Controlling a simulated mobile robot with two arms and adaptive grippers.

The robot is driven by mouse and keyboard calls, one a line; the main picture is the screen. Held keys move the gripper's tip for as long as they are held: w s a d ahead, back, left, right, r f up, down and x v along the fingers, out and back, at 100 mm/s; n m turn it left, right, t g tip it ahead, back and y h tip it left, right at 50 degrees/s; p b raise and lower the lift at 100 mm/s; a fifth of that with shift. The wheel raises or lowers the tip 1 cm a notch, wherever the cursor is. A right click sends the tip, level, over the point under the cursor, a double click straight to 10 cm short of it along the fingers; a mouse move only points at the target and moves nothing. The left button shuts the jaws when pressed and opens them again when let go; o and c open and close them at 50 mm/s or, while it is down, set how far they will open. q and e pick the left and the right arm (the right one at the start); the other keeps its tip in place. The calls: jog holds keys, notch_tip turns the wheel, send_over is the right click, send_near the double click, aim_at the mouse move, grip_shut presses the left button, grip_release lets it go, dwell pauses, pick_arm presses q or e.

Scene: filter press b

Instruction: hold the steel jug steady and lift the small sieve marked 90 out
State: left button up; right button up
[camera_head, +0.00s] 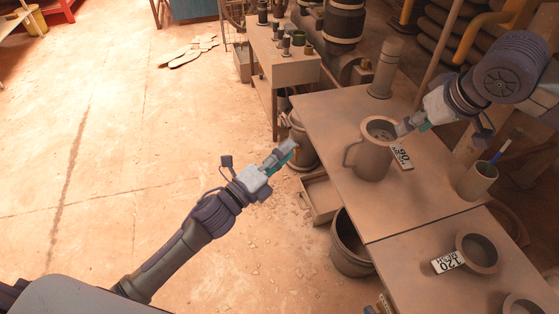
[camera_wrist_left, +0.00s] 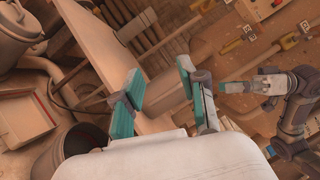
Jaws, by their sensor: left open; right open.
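The steel jug (camera_head: 372,160) stands upright on the table, its handle to the left. The small sieve (camera_head: 380,129) sits in its mouth, and its tag marked 90 (camera_head: 401,156) hangs outside the rim at the right. My right gripper (camera_head: 410,126) is open at the right side of the rim, close to the sieve; I cannot tell whether it touches. My left gripper (camera_head: 284,154) is open and empty, left of the table and apart from the jug. Its two spread fingers show in the left wrist view (camera_wrist_left: 165,105).
A sieve tagged 120 (camera_head: 478,253) lies on the nearer table section. A cup with a blue pen (camera_head: 476,182) stands at the right, and a capped cylinder (camera_head: 385,68) at the back. A bucket (camera_head: 350,245) and a tray (camera_head: 320,198) are below the table's left edge.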

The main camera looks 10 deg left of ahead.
pick_arm(q)
jog(key=w+m+g+h, duration=0.1)
jog(key=m+g+h, duration=0.15)
jog(key=m, duration=0.45)
jog(key=m+g+h, duration=0.4)
jog(key=m+g, duration=0.5)
jog(key=m, duration=0.7)
send_near(367, 153)
jog(key=w+d+f, duration=0.2)
jog(key=f, duration=0.1)
jog(key=shift+w+d, duration=0.1)
jog(key=shift+d, duration=0.2)
jog(key=shift+c, duration=0.3)
grip_shut()
